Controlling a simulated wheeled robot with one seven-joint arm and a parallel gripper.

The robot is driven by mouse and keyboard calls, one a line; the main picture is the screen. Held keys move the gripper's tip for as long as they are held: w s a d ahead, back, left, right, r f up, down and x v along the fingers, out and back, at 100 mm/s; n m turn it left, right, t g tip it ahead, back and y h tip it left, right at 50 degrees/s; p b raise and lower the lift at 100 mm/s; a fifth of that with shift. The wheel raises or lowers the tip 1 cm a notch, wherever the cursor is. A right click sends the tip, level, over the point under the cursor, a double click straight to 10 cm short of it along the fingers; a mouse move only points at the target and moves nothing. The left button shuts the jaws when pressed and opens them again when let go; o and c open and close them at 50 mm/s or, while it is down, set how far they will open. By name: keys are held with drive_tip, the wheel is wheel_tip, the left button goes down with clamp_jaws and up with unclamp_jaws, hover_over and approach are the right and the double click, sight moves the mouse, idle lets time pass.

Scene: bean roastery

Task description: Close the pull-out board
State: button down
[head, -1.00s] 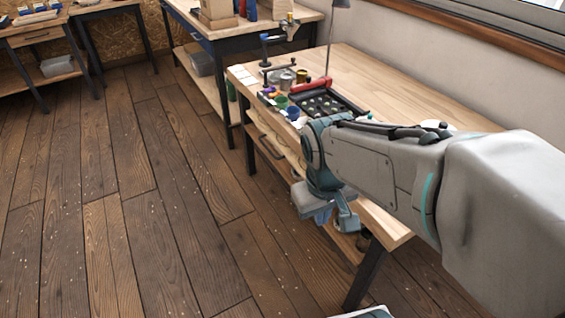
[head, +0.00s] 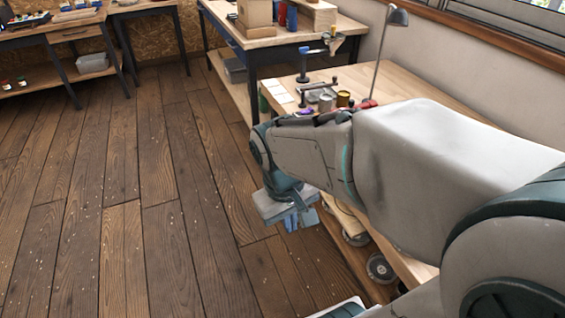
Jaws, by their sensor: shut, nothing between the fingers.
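The pull-out board belongs to the near wooden bench (head: 425,84), whose front is mostly covered by my arm. A pale wooden piece (head: 345,219) shows under the arm, just right of my gripper; I cannot tell if it is the board. My gripper (head: 293,223) hangs below the wrist, pointing down, in front of the bench over the floor. It is shut and empty. It looks apart from the bench, though the depth is hard to judge. The board's handle and how far it stands out are hidden.
Tins (head: 325,102), a red-based lamp (head: 397,17) and other small items stand on the bench top. Round dark discs (head: 380,268) lie low under the bench. A second bench (head: 262,42) stands behind. The plank floor (head: 130,200) at left is clear.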

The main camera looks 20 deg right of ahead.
wheel_tip(320, 180, down, 6)
drive_tip(key=w+d+n+g+h+b, duration=0.2)
drive_tip(key=d+n+g+h, duration=0.1)
drive_tip(key=n+t+h+b, duration=0.3)
drive_tip(key=n+h+b, duration=0.3)
drive_tip(key=n+h, duration=0.8)
approach(329, 204)
drive_tip(key=shift+t, duration=0.3)
drive_tip(key=d+b, duration=0.1)
drive_tip(key=d, duration=0.5)
drive_tip(key=shift+d+r+b, duration=0.15)
drive_tip(key=shift+d+b, duration=0.2)
drive_tip(key=shift+d, duration=0.05)
